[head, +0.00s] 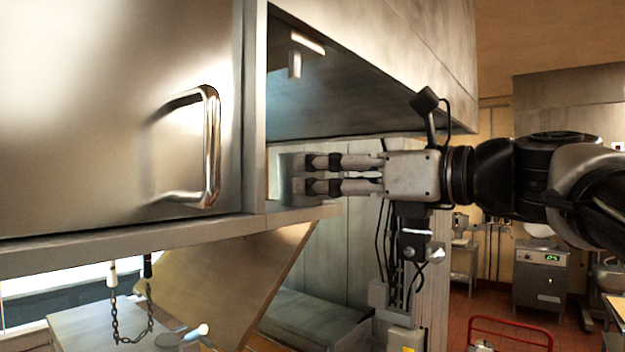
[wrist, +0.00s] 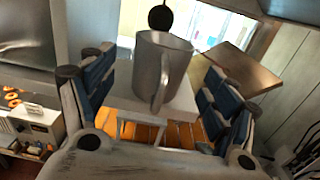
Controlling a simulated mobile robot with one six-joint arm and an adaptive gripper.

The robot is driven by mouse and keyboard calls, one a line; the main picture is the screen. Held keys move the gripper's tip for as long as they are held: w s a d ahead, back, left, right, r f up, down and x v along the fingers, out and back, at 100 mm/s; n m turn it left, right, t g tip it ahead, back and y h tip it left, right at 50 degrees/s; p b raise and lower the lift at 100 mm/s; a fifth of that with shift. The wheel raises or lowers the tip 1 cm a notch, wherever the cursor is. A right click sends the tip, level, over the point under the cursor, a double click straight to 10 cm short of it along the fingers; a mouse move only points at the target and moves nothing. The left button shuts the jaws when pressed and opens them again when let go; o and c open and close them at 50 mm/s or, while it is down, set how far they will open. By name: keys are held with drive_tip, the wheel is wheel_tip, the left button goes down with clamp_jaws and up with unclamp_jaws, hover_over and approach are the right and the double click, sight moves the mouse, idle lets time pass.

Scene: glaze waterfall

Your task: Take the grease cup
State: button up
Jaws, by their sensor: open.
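The grease cup, a grey metal cup (wrist: 165,62) with a handle facing the camera, shows in the wrist view between my gripper's blue-padded fingers. In the head view the cup (head: 289,180) stands upright on a metal ledge (head: 300,214), partly hidden by the fingers. My gripper (head: 312,174) reaches in level from the right, and its tips are at the cup. In the wrist view my gripper (wrist: 155,82) is open, with a finger on each side of the cup. Gaps show beside the cup, and I cannot tell whether either finger touches it.
A steel cabinet door with a bar handle (head: 209,145) fills the left of the head view. A steel hood (head: 385,65) hangs above my gripper. A slanted panel (head: 245,285) and a chain (head: 130,325) are below the ledge. A red cart rail (head: 510,322) stands lower right.

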sight(320, 173)
drive_tip(key=p+x, duration=0.1)
drive_tip(key=x, duration=0.4)
drive_tip(key=shift+d, duration=0.1)
drive_tip(key=shift+s+d, duration=0.1)
drive_tip(key=shift+c, duration=0.7)
drive_tip(key=c, duration=1.2)
drive_tip(key=shift+r, duration=0.1)
